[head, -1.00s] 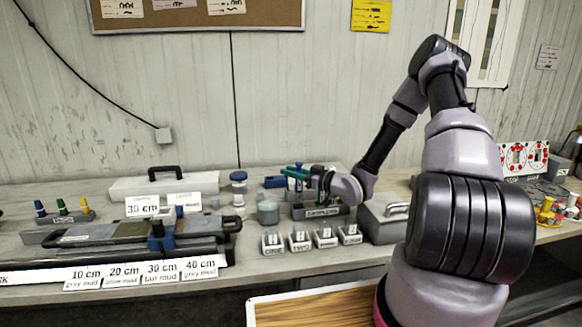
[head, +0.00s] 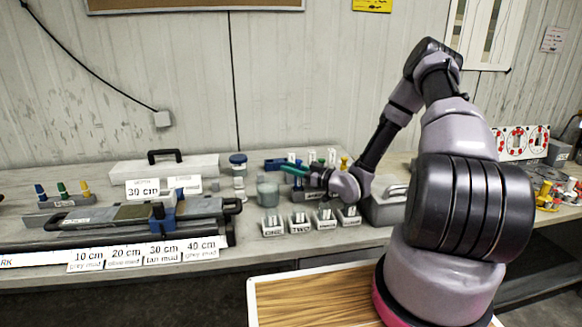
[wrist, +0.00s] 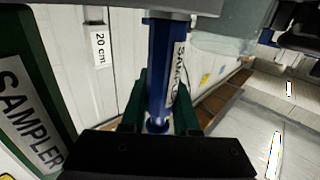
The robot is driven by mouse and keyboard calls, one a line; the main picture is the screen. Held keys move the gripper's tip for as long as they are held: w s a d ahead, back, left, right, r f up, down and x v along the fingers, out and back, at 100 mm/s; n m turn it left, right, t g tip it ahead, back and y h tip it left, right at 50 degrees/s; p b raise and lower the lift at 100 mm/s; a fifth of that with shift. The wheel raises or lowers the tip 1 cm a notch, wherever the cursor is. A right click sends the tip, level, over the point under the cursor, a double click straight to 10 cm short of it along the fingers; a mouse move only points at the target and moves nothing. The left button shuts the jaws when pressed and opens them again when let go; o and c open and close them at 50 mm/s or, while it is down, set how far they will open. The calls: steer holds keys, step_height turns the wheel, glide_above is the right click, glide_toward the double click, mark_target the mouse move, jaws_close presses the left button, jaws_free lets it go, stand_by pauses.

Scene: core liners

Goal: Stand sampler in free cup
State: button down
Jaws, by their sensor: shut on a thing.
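My gripper (head: 292,171) has green fingers and is above the bench, by the small cups. In the wrist view its green fingers (wrist: 160,112) are shut on a blue, upright-looking sampler (wrist: 160,62); the sampler's far end meets a grey part at the top of the picture. In the head view the sampler is hard to pick out behind the fingers.
A greenish jar (head: 268,193) stands left of my gripper. A grey case (head: 386,207) is on the right. The long core tray (head: 110,218) lies to the left, with depth signs (head: 145,252) in front. A "SAMPLER" label (wrist: 30,125) is close at left in the wrist view.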

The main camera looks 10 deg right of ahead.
steer(key=c, duration=0.6)
jaws_free()
steer(key=shift+r, duration=0.1)
step_height(320, 180, up, 7)
steer(key=shift+f, duration=0.1)
stand_by(0.4)
